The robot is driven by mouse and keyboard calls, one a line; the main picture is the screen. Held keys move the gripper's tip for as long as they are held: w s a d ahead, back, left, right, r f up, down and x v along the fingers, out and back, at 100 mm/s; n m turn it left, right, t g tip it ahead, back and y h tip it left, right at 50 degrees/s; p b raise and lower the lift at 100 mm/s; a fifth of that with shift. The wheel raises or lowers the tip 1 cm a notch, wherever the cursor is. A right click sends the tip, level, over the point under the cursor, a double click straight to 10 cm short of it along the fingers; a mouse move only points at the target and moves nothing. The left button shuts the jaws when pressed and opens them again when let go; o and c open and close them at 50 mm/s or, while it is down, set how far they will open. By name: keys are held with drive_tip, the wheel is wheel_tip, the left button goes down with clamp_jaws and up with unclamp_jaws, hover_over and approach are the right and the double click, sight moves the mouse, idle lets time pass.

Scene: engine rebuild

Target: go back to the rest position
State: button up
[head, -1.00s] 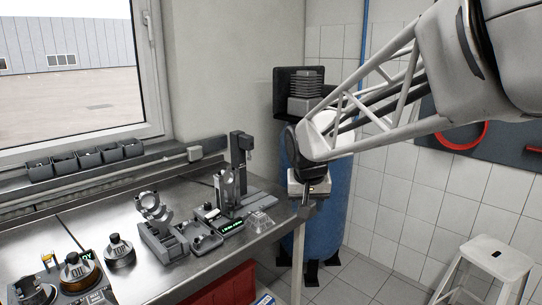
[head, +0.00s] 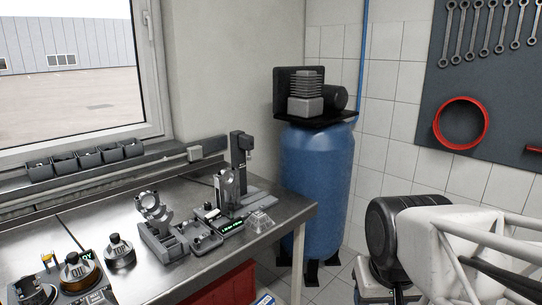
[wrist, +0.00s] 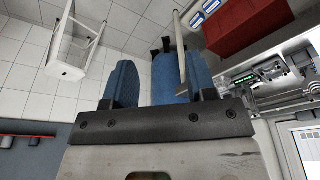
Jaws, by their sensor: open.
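My gripper (wrist: 165,92) shows in the wrist view with its two blue fingers apart. Nothing is held between them; the blue tank (wrist: 168,72) shows in the gap, in the background. In the head view my arm is at the lower right, in front of the tiled wall and clear of the workbench (head: 285,222). I cannot make out the fingers in the head view.
On the bench stand a grey stand with a ring-shaped part (head: 152,207), a gauge stand (head: 238,160) and oil pots (head: 120,250). The blue compressor tank (head: 315,175) stands beyond the bench end. A white stool (wrist: 72,50) and red cabinet (wrist: 240,25) show in the wrist view.

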drive_tip(key=shift+s+d+f, duration=0.15)
drive_tip(key=shift+s+f, duration=0.2)
drive_tip(key=shift+s, duration=0.45)
drive_tip(key=shift+s+d+f, duration=0.1)
drive_tip(key=shift+s+f, duration=0.2)
drive_tip(key=shift+s, duration=0.45)
idle(1.0)
